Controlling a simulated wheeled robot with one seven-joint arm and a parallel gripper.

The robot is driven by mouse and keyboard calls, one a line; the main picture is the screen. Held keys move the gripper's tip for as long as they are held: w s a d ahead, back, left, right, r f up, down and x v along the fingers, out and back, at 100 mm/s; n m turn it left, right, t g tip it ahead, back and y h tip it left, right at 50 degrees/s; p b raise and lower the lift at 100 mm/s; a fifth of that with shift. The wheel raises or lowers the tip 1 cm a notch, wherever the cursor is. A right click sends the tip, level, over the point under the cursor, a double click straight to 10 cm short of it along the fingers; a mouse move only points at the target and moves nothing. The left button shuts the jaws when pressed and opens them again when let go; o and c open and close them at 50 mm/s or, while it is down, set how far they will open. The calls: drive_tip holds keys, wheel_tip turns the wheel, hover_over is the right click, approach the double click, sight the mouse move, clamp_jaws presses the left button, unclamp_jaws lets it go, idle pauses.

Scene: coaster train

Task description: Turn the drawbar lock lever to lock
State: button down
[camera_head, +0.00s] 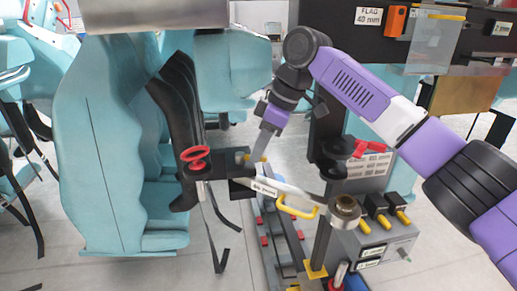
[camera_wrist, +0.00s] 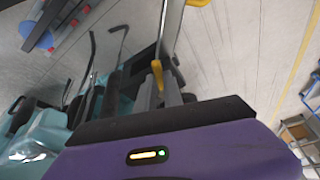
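My gripper (camera_head: 262,153) points down, its narrow grey fingers close to a small yellow-tipped part beside the dark block at the left end of the grey bar. In the wrist view, my gripper (camera_wrist: 160,88) shows as grey fingers close together, with a yellow handle (camera_wrist: 156,70) at their tips. This may be the lock lever, but no label confirms it. I cannot tell whether the fingers grip it or only stand beside it. The labelled grey bar (camera_head: 315,197) has a yellow loop handle (camera_head: 297,208) and a round collar (camera_head: 344,207) at its right end.
Teal seats (camera_head: 110,160) with black restraints stand at the left. A red coil (camera_head: 195,157) is left of my gripper. A grey box with yellow-tipped plugs (camera_head: 378,222) and a red part (camera_head: 368,149) are at the right. A dark panel (camera_head: 470,40) hangs behind my arm.

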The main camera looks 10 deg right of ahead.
drive_tip(key=shift+s, duration=0.1)
idle(0.3)
drive_tip(key=m+p, duration=0.1)
drive_tip(key=s+m+t+p, duration=0.1)
drive_tip(key=m, duration=0.1)
drive_tip(key=a+m+p, duration=0.1)
drive_tip(key=p, duration=0.1)
drive_tip(key=shift+s+r+m+t+h, duration=0.15)
drive_tip(key=shift+s+m+t+h, duration=0.15)
drive_tip(key=shift+m+h, duration=0.1)
drive_tip(key=m+p, duration=0.1)
drive_tip(key=a+m+h+p, duration=0.1)
drive_tip(key=m+p, duration=0.1)
drive_tip(key=s+m+p, duration=0.1)
drive_tip(key=shift+a+m+t+h, duration=0.3)
drive_tip(key=shift+t, duration=0.1)
drive_tip(key=m+p, duration=0.1)
drive_tip(key=a+m+p, duration=0.1)
drive_tip(key=shift+s+h+p, duration=0.1)
drive_tip(key=shift+h+p, duration=0.3)
drive_tip(key=shift+a+m+h+p, duration=0.25)
drive_tip(key=shift+m+h+p, duration=0.25)
drive_tip(key=shift+m+p, duration=0.7)
drive_tip(key=shift+f, duration=0.2)
drive_tip(key=c, duration=1.5)
unclamp_jaws()
drive_tip(key=shift+o, duration=0.2)
